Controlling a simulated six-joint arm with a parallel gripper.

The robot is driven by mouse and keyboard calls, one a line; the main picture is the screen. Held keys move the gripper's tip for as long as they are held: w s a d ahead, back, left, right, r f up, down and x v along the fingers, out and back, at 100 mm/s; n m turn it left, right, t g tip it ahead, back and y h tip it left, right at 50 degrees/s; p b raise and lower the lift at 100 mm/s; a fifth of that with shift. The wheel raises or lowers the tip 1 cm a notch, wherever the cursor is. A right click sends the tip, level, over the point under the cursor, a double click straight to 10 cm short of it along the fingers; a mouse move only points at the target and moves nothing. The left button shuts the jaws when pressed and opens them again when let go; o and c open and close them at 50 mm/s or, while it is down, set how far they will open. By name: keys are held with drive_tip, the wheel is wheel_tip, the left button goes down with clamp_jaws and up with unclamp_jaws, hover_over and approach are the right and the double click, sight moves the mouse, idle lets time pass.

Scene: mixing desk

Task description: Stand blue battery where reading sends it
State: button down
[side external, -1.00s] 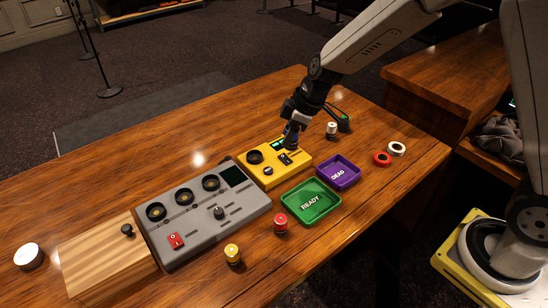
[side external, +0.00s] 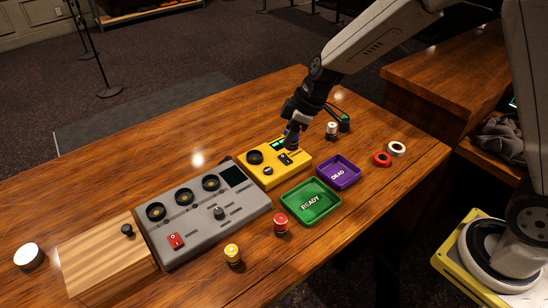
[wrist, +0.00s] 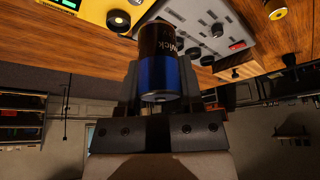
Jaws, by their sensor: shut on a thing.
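My gripper (side external: 293,137) is shut on the blue battery, over the yellow tester (side external: 262,172). In the wrist view the battery (wrist: 161,74), blue with a black end, sits between the fingers (wrist: 160,85). In the side view it is small and mostly hidden; I cannot tell whether it touches the tester. The tester has a lit green display (side external: 278,143), partly hidden by my gripper; its reading is too small to make out. A green tray (side external: 330,209) marked READY and a purple tray (side external: 356,171) marked DEAD stand beside the tester, both empty.
A grey mixer (side external: 190,240) and a wooden box (side external: 100,262) stand to the left. A red battery (side external: 280,224) and a yellow battery (side external: 232,255) stand in front. A white-topped battery (side external: 331,130) stands behind the DEAD tray.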

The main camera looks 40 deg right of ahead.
drive_tip(key=w+a+f, duration=0.2)
drive_tip(key=w+a, duration=0.5)
drive_tip(key=w, duration=0.1)
hover_over(203, 182)
drive_tip(key=d, duration=0.1)
wheel_tip(203, 182, down, 4)
drive_tip(key=shift+s+d+r, duration=0.1)
drive_tip(key=shift+s, duration=0.2)
drive_tip(key=shift+f, duration=2.9)
drive_tip(key=shift+f, duration=0.65)
drive_tip(key=c, duration=0.5)
unclamp_jaws()
